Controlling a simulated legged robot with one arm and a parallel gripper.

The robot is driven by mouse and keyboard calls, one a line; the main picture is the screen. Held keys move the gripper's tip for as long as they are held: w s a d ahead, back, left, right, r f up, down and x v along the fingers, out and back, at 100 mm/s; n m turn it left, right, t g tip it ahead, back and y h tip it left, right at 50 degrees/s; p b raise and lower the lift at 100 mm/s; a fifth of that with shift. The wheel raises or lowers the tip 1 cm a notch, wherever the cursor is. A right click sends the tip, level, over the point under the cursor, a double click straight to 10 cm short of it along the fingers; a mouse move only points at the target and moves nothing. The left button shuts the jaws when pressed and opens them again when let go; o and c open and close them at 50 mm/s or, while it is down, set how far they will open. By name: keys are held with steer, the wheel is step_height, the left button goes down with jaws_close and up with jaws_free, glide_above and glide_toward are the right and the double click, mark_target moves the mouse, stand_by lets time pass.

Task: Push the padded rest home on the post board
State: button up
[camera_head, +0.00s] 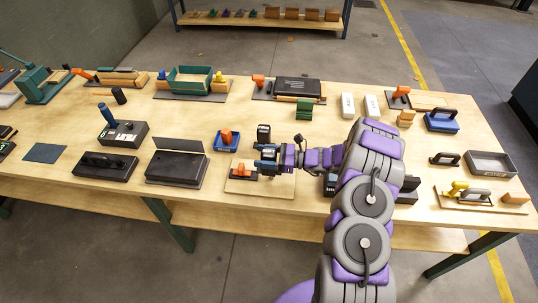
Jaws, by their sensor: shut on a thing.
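A pale wooden board (250,187), which looks like the post board, lies near the front edge of the bench. A small orange and black piece (242,172) sits low on its left part; it may be the padded rest, but it is too small to be sure. My gripper (262,160) reaches in from the right, low over the board's right part. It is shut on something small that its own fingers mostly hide. I cannot tell whether the held thing touches the board or a post.
A blue tray (219,147) with an orange block stands behind the board. A dark upright block (263,133) is just behind my gripper. A black flat case (173,171) lies to the left. My arm covers part of the bench to the right.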

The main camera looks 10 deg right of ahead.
steer(key=shift+a, duration=1.1)
steer(key=shift+d+p, duration=0.3)
steer(key=shift+d, duration=2.1)
steer(key=shift+a, duration=1.7)
steer(key=shift+d+f+b, duration=0.35)
steer(key=shift+d+f, duration=0.15)
steer(key=shift+f, duration=0.1)
steer(key=shift+a+r, duration=0.15)
steer(key=shift+a, duration=0.2)
steer(key=shift+r, duration=0.2)
steer(key=shift+d+p, duration=0.3)
steer(key=shift+d, duration=0.4)
steer(key=shift+f+b, duration=1.05)
steer(key=shift+f, duration=1.2)
